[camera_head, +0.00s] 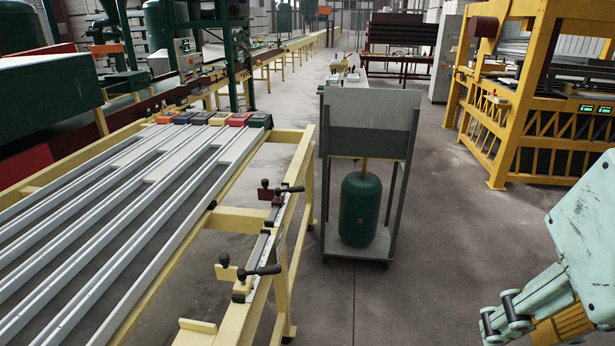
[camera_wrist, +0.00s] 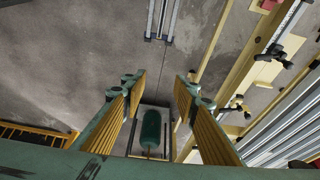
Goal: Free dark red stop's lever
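The dark red stop (camera_head: 277,200) sits on the rail (camera_head: 262,243) along the right side of the roller table. Its black lever (camera_head: 292,189) sticks out to the right over the aisle. A nearer cream stop (camera_head: 240,287) on the same rail has a similar black lever (camera_head: 264,270). In the wrist view, the dark red stop's lever seems to be the lower dark one (camera_wrist: 236,108), right of my gripper. My gripper (camera_wrist: 160,80) is open and empty, its fingers apart above the aisle and away from both levers. In the head view part of it shows at lower right.
A grey cart (camera_head: 374,105) with a green tank (camera_head: 360,208) stands just right of the rail. The tank also shows between my fingers in the wrist view (camera_wrist: 151,128). A yellow machine frame (camera_head: 520,120) stands at back right. The aisle floor is clear.

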